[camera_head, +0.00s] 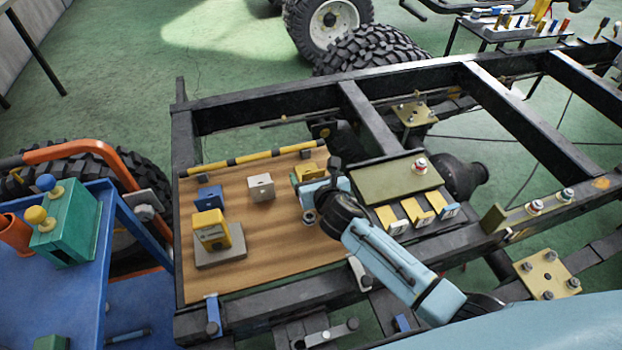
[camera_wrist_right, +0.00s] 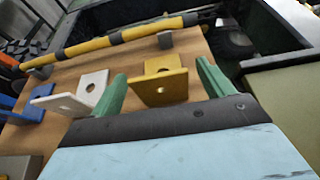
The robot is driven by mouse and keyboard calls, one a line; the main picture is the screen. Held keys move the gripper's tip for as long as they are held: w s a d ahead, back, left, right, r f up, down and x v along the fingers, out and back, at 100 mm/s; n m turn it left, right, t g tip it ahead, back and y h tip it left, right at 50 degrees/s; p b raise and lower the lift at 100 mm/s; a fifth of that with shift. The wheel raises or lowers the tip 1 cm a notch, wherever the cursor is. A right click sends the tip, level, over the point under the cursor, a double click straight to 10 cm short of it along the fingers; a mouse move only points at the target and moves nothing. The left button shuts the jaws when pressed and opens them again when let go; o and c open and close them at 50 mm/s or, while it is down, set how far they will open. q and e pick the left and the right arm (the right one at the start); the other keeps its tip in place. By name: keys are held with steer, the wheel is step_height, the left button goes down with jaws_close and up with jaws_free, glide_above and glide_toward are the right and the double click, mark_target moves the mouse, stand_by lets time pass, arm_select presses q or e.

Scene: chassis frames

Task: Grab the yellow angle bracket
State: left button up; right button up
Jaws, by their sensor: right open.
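The yellow angle bracket (camera_head: 308,171) stands on the brown wooden board near the striped bar, partly hidden by my right gripper in the head view. In the right wrist view the yellow bracket (camera_wrist_right: 162,82) shows a hole in its upright and in its flat leg. My right gripper (camera_wrist_right: 161,78) is open. Its two green fingers lie left and right of the bracket in the picture, with a visible gap on each side. Whether the fingertips reach past the bracket is hard to tell. My left gripper is not in view.
A white bracket (camera_head: 261,187) and a blue bracket (camera_head: 209,198) stand left of it. A yellow block (camera_head: 211,230) sits on a grey base. A yellow-black striped bar (camera_head: 252,158) runs behind. A tray (camera_head: 397,181) with yellow pieces lies right. The black chassis frame (camera_head: 262,108) surrounds the board.

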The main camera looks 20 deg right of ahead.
steer(key=shift+r, duration=0.1)
steer(key=c, duration=1.4)
